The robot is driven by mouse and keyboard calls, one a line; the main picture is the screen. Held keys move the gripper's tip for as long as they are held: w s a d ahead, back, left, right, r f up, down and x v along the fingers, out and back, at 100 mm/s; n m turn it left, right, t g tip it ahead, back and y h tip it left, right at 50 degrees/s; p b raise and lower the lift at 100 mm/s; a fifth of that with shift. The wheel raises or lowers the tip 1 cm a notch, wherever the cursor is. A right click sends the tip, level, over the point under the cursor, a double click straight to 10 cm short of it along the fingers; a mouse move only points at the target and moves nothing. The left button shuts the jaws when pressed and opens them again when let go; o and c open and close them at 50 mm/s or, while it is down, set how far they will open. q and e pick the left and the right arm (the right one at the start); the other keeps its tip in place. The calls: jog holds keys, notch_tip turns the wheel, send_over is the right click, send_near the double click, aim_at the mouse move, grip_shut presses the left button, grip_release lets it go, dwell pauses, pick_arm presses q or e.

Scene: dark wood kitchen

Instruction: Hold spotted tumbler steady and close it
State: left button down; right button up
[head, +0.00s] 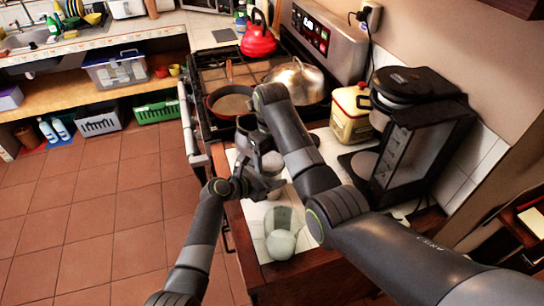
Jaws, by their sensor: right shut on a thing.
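The pale tumbler (273,162) stands upright on the white tiled counter, between my two hands. It is small and partly covered, so I cannot make out its spots or whether its lid is open. My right gripper (257,143) comes down from above and is shut on the tumbler, with its fingers partly hidden by my own wrist. My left gripper (262,184) reaches in from the left at the tumbler's near side, low over the counter. I cannot tell whether its jaws are open or touching the tumbler.
A greenish glass vessel (284,218) with a pale rounded thing (281,244) stands near the counter's front end. A coffee maker (415,135) and yellow canister (351,114) stand right. Behind are a stove with a pan (231,101), silver pot (296,80) and red kettle (258,38).

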jog(key=shift+r, duration=0.1)
jog(key=o, duration=1)
jog(key=shift+c, duration=0.2)
jog(key=shift+r, duration=2.2)
jog(key=shift+c, duration=0.2)
